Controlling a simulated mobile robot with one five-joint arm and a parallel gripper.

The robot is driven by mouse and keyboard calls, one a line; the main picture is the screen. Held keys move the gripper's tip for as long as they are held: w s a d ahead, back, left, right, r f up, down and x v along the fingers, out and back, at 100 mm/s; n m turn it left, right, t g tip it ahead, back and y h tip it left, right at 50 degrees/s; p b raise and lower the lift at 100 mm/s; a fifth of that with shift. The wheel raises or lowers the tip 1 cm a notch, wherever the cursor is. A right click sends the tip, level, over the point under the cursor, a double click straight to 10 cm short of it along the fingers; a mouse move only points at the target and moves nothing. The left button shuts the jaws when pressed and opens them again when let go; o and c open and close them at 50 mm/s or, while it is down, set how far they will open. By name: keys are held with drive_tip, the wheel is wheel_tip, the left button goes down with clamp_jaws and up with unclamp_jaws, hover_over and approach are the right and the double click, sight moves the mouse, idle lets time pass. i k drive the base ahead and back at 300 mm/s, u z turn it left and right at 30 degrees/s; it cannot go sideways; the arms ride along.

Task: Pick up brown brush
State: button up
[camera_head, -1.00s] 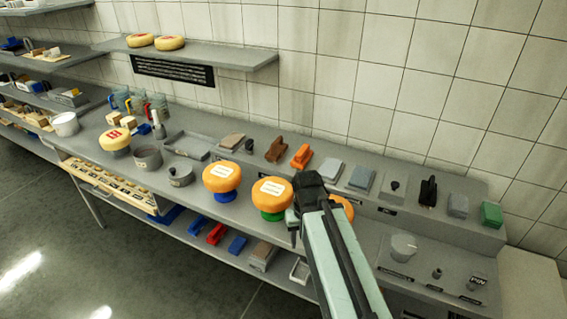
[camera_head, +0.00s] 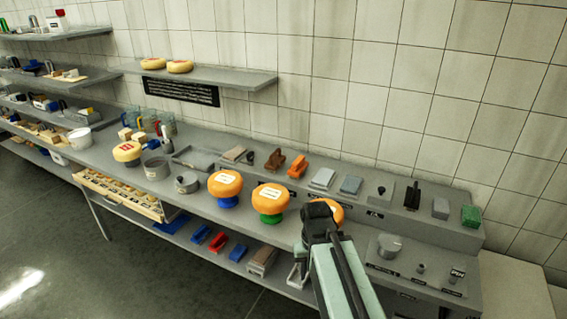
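The brown brush (camera_head: 274,159) lies on the raised back ledge of the long counter, just left of an orange brush (camera_head: 297,167) of similar shape. My gripper (camera_head: 306,240) is at the lower middle, at the counter's front side, to the right of and nearer than the brown brush and well apart from it. The fingers are small and dark, seen from behind my arm, and I cannot tell whether they are open. Nothing shows held in them.
Another orange wheel (camera_head: 329,209) is partly hidden behind my gripper. Grey blocks (camera_head: 321,180) lie right of the brushes. A wall shelf (camera_head: 225,80) hangs above.

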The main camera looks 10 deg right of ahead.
sight(275, 161)
drive_tip(key=z, duration=1.2)
drive_tip(key=k, duration=0.75)
drive_tip(key=u, duration=1.15)
drive_tip(key=i, duration=1)
drive_tip(key=z, duration=0.1)
